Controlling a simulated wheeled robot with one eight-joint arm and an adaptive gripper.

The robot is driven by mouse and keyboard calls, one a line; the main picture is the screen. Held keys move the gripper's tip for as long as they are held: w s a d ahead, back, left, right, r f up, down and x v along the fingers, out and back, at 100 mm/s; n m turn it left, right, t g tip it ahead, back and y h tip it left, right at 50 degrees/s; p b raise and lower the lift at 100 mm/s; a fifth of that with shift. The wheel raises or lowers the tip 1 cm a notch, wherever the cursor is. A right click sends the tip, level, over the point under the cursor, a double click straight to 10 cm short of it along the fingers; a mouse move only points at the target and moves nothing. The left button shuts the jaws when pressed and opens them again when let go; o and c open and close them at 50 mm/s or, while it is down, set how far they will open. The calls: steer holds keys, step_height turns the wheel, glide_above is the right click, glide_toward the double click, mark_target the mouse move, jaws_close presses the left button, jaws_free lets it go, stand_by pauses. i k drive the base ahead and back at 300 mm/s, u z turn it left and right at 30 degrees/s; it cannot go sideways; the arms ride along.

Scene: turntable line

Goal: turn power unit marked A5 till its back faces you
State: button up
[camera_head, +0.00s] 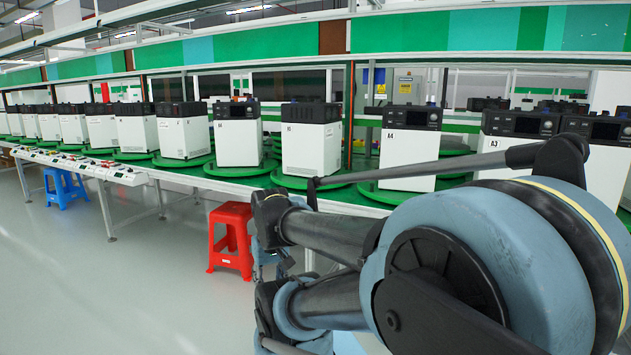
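The power unit that appears to be A5 (310,150) is a white box with a black top. It stands upright on a round green turntable (290,182) on the line, left of the unit marked A4. A small mark shows at the upper left of its broad white face, but it is too small to read surely. I see no screen on its black top, unlike A4's. My arm crosses the lower right, in front of the line. I cannot make out my gripper's fingers in this view.
The A4 unit (408,155) and the A3 unit (508,125) stand to the right, partly behind my arm. More units run left along the green bench. A red stool (231,238) and a blue stool (65,187) stand before it.

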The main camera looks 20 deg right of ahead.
mark_target(277, 176)
steer(key=i, duration=1)
